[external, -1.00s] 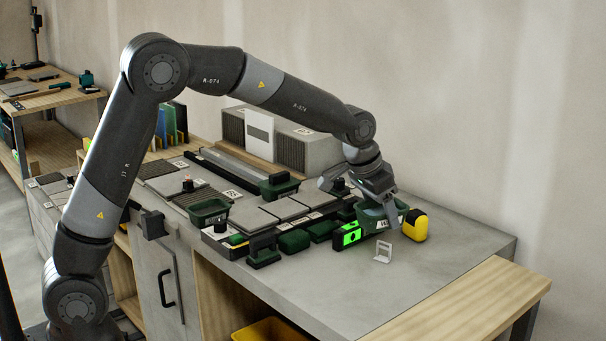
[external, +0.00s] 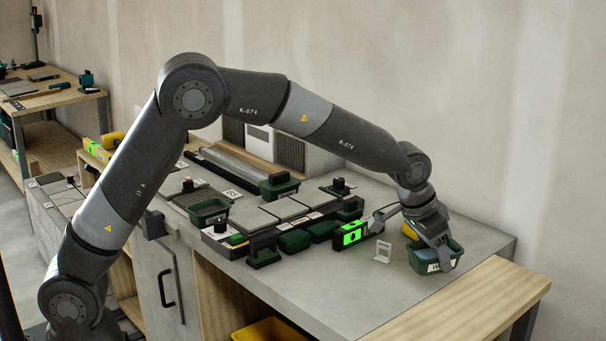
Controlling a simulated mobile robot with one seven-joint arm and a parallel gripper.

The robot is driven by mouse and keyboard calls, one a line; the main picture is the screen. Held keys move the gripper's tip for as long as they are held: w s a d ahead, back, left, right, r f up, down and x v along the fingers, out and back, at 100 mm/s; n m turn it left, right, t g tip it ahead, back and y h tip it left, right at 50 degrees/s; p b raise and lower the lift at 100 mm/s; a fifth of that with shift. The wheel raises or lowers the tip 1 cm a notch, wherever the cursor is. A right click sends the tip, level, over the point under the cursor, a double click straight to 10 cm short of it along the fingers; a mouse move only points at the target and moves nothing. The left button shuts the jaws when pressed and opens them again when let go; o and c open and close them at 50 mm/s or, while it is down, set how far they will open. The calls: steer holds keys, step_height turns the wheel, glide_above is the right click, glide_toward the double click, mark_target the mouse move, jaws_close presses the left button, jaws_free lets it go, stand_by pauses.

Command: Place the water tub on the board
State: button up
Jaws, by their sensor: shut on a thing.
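The water tub (external: 424,267) is a small dark green tub with a white label and a bluish inside. It is at the right end of the grey worktop, close to the front edge. My gripper (external: 446,256) is shut on its rim from above. I cannot tell whether the tub touches the worktop or hangs just above it. A pale wooden board (external: 455,305) runs along the worktop's front right edge, with nothing on it. The tub is behind this board, over the grey surface.
A green-lit level (external: 350,235) and a small white stand (external: 383,252) are left of the tub. A yellow thing (external: 408,231) sits behind it, partly hidden. Two other green tubs (external: 208,212) (external: 279,187) stand among grey tiles. The front worktop is clear.

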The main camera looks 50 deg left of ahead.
steer(key=w+a+f, duration=0.1)
steer(key=w, duration=0.1)
steer(key=w+a+f, duration=0.2)
steer(key=shift+w+a, duration=0.1)
steer(key=shift+f, duration=2.1)
steer(key=o, duration=1)
steer(key=shift+f, duration=0.15)
steer(key=shift+o, duration=0.2)
